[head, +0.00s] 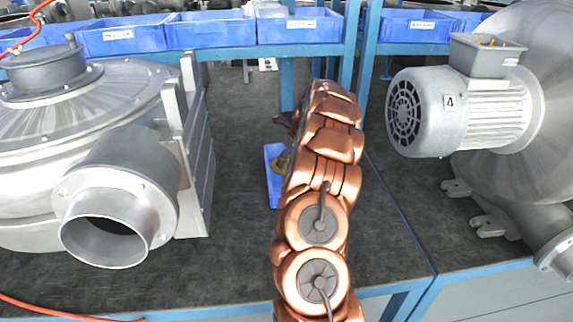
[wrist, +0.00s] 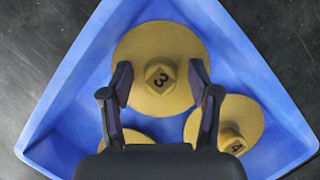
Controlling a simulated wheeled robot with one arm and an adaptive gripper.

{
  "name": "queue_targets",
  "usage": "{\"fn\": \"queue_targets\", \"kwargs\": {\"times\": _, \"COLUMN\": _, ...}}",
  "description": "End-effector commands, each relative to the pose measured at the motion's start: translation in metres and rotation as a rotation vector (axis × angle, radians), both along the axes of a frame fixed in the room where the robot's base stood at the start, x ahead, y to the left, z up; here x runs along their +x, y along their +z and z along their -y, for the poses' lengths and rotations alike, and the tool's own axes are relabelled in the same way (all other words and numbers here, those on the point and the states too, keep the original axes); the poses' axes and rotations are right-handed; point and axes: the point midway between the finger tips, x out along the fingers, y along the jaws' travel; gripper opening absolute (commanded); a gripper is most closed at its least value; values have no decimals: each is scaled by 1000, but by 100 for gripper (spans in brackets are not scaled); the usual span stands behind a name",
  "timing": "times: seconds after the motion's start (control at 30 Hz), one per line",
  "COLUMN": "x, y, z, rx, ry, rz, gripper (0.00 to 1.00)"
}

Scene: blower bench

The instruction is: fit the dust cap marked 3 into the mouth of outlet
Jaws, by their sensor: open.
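The yellow round dust cap marked 3 (wrist: 140,48) lies in the blue tray in the wrist view, its square knob with the 3 facing up. My gripper (wrist: 160,78) is open above it, one dark finger on each side of the knob, with gaps between. The head view shows the tray (head: 272,190) on the bench, partly hidden behind my arm, with a bit of yellow in it; my gripper is mostly hidden there. A grey outlet (head: 73,207) on the left blower has an open, empty round mouth facing the front.
A cap marked 4 (wrist: 248,115) and a third, mostly hidden yellow cap (wrist: 135,136) share the tray. A right blower has a motor labelled 4 (head: 428,110) and its own outlet (head: 560,255). Blue bins (head: 300,28) line the back. Dark bench between outlet and tray is clear.

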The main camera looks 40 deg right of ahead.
Motion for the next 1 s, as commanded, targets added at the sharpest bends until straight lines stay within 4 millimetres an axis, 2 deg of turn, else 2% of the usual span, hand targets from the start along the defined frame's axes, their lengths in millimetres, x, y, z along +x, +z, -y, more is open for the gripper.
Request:
{"fn": "queue_targets", "kwargs": {"times": 0.23, "x": 2, "y": -2, "z": 0, "rx": -2, "ry": -1, "rz": 2, "gripper": 61}}
{"fn": "queue_targets", "kwargs": {"times": 0.83, "x": 1, "y": -3, "z": 0, "rx": -1, "ry": 0, "rz": 0, "gripper": 0}}
{"fn": "queue_targets", "kwargs": {"times": 1.0, "x": 1, "y": -3, "z": 0, "rx": 0, "ry": 0, "rz": 0, "gripper": 0}}
